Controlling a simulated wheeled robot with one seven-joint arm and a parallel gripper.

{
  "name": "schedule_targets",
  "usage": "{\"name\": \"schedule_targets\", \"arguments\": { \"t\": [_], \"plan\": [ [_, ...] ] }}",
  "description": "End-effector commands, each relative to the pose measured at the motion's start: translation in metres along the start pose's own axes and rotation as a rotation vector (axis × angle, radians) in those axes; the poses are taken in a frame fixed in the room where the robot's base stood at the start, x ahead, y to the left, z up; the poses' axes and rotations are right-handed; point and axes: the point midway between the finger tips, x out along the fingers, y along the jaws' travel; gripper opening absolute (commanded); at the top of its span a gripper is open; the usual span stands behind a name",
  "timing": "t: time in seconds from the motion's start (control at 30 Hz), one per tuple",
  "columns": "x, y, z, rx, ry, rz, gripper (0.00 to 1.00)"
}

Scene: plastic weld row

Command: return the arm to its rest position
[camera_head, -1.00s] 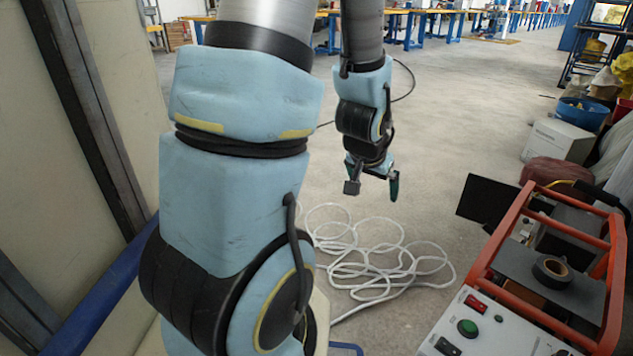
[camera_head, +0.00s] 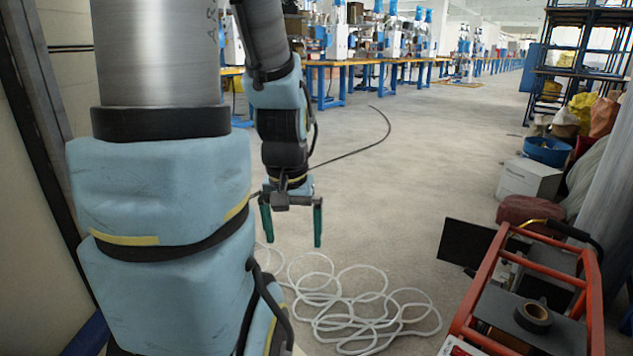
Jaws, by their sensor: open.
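My gripper (camera_head: 292,230) hangs from my blue-and-black arm left of the picture's middle, pointing down. Its two green fingers are spread wide apart with nothing between them. It appears in front of the open floor, above the coiled white hose in the picture. My larger arm links fill the left side of the view and hide what lies behind them.
A white hose (camera_head: 345,308) lies in loose coils on the concrete floor (camera_head: 410,170). An orange-framed machine (camera_head: 483,290) with a tape roll (camera_head: 533,315) on top stands at lower right. A white box (camera_head: 528,180), a blue tub (camera_head: 547,151) and a shelf rack (camera_head: 580,70) stand at right. The middle floor is clear.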

Motion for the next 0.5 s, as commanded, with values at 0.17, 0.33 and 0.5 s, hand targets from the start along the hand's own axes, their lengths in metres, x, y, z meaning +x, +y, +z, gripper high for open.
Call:
{"name": "schedule_targets", "arguments": {
  "t": [0.17,0.33,0.5],
  "plan": [
    [-0.059,0.000,-0.009,0.000,0.001,0.000,1.00],
    [-0.113,0.000,-0.016,0.000,0.001,0.000,1.00],
    [-0.164,0.001,-0.023,0.000,0.001,0.000,1.00]
  ]
}}
